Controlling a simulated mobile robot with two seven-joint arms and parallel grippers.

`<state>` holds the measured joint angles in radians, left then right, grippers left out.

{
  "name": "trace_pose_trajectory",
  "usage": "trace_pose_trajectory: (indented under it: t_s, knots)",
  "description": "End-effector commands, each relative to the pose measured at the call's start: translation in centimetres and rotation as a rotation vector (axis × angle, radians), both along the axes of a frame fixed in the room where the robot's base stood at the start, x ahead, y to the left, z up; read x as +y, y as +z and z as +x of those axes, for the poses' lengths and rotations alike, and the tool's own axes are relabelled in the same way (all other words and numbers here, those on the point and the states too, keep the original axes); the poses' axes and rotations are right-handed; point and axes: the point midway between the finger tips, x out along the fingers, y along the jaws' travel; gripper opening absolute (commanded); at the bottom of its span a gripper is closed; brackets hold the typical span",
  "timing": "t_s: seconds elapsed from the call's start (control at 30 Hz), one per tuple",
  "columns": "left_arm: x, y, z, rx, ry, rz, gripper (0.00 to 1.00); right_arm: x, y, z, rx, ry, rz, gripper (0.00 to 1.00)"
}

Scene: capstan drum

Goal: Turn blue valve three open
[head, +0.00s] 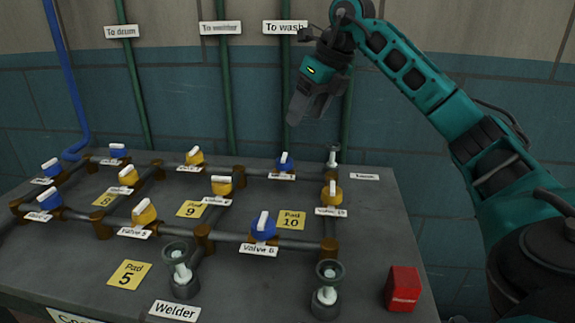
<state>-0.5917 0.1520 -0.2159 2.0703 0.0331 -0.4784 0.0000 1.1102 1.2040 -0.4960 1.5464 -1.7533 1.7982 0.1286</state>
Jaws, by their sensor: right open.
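Several blue valves with white handles sit on a pipe grid on the grey bench. The back right blue valve (284,164) has a label too small to read, so I cannot confirm it is valve three. Another blue valve (263,228) in front carries the label Valve 6. More blue valves stand at the left, one at the back (117,151) and others nearer (51,168). My right gripper (309,112) is open and empty, pointing down above and slightly right of the back right blue valve, apart from it. My left gripper is out of view.
Several yellow valves (221,186) share the pipe grid. Green vertical pipes (287,90) rise close behind my right gripper. A red box (403,289) stands at the front right of the bench (372,225). Funnel-topped fittings (327,290) stand along the front.

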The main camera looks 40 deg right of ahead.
Motion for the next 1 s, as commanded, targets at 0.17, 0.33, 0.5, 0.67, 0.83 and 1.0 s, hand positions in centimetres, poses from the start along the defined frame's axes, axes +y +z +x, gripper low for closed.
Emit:
trace_pose_trajectory:
  t_s: [0.17,0.33,0.5,0.67,0.83,1.0]
  knots:
    - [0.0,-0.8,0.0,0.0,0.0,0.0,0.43,0.3,-2.4,0.8,0.004,0.002,0.0,0.68]
    - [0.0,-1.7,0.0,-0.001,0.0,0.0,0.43,0.7,-5.8,2.2,0.004,0.002,0.001,0.68]
    - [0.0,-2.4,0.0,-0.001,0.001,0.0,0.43,1.1,-8.8,3.4,0.003,0.002,0.001,0.68]
    - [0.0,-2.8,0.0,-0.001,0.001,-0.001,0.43,1.2,-10.7,4.3,0.002,0.001,0.002,0.68]
    - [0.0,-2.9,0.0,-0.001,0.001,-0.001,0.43,1.3,-11.5,4.6,0.001,0.001,0.0,0.68]
    - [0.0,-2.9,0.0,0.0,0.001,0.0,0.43,1.3,-11.6,4.7,0.0,0.001,0.001,0.68]
